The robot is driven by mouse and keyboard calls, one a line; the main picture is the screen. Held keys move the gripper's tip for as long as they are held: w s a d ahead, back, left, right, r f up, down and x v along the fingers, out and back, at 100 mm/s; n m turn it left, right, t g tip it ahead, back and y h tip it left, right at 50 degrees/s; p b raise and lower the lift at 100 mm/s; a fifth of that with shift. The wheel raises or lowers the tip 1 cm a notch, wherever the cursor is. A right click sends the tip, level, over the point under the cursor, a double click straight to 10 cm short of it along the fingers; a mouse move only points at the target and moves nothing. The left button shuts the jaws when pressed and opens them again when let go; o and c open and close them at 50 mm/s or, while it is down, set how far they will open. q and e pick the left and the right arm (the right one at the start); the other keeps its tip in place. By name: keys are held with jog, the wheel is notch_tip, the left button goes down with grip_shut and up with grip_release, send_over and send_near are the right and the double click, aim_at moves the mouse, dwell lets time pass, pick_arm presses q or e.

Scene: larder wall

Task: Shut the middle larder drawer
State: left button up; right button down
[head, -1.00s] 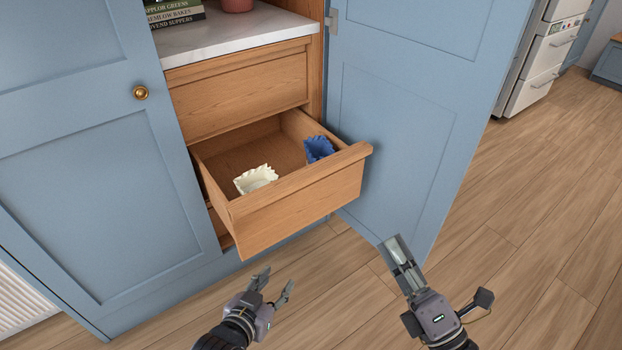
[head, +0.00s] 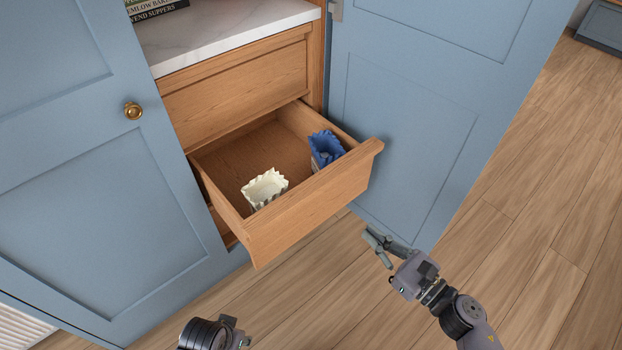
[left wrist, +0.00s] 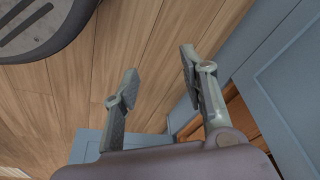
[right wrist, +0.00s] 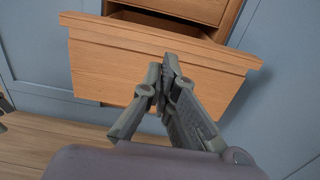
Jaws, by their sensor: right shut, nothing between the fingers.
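The middle larder drawer (head: 315,203) is wooden and stands pulled well out, below a shut upper drawer (head: 240,92). It holds a cream crinkled packet (head: 264,187) and a blue one (head: 326,148). My right gripper (head: 374,240) is shut and empty, in front of the drawer and to the right, apart from it in the head view. In the right wrist view its fingers (right wrist: 160,75) point toward the drawer front (right wrist: 115,65). My left gripper (left wrist: 158,75) is open and empty in the left wrist view; in the head view only its wrist shows at the bottom edge.
A blue cupboard door (head: 420,120) stands open to the right of the drawer. A marble shelf (head: 220,32) with books is above. The wooden floor (head: 530,230) is clear to the right.

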jog(key=p, duration=0.1)
send_near(319, 189)
jog(key=x, duration=0.6)
jog(key=shift+w+a, duration=0.4)
pick_arm(q)
jog(key=f, duration=0.3)
jog(key=shift+s+a+f, duration=0.15)
jog(key=shift+s+a, duration=0.1)
jog(key=shift+s, duration=0.1)
jog(key=shift+a, duration=0.1)
pick_arm(e)
jog(key=shift+w, duration=0.1)
